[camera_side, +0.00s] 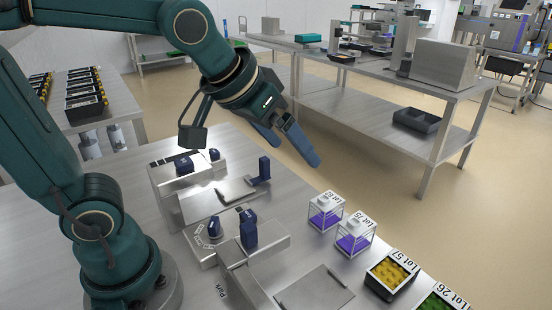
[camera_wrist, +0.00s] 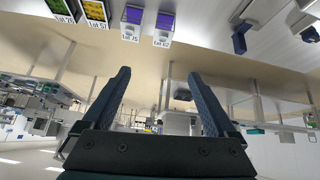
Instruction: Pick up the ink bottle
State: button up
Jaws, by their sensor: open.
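No thing in view is clearly an ink bottle. Two clear boxes with purple contents, Lot 62 (camera_side: 325,212) and Lot 75 (camera_side: 355,238), stand upright on the steel table in the side view. They also show at the top of the wrist view, as Lot 62 (camera_wrist: 164,25) and Lot 75 (camera_wrist: 133,20); I cannot tell whether either counts as the bottle. My gripper (camera_side: 297,154) is open and empty, high above the table and behind these boxes in the side view. In the wrist view my gripper (camera_wrist: 158,74) has its two fingers wide apart with nothing between them.
A steel sealer (camera_side: 197,203) with dark blue knobs and handles stands left of the boxes. Black trays Lot 57 (camera_side: 380,289) with yellow contents and Lot 26 (camera_side: 424,307) with green contents stand at the lower right. A second table (camera_side: 385,82) stands behind, across open floor.

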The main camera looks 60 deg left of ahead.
jog(key=w+d+f, duration=0.2)
jog(key=w, duration=0.3)
jog(key=m+g, duration=0.1)
jog(key=g, duration=0.1)
send_over(356, 221)
jog(key=a, duration=0.1)
jog(key=f, duration=0.7)
jog(key=shift+s+a+f, duration=0.15)
jog(key=shift+s+f, duration=0.05)
jog(key=shift+g, duration=0.3)
jog(key=f, duration=0.2)
jog(key=d+f, duration=0.1)
jog(key=shift+s+f, duration=0.3)
jog(key=shift+f, duration=0.1)
jog(key=shift+m, duration=0.3)
jog(key=shift+x, duration=2.5)
jog(key=shift+d, duration=0.15)
grip_shut()
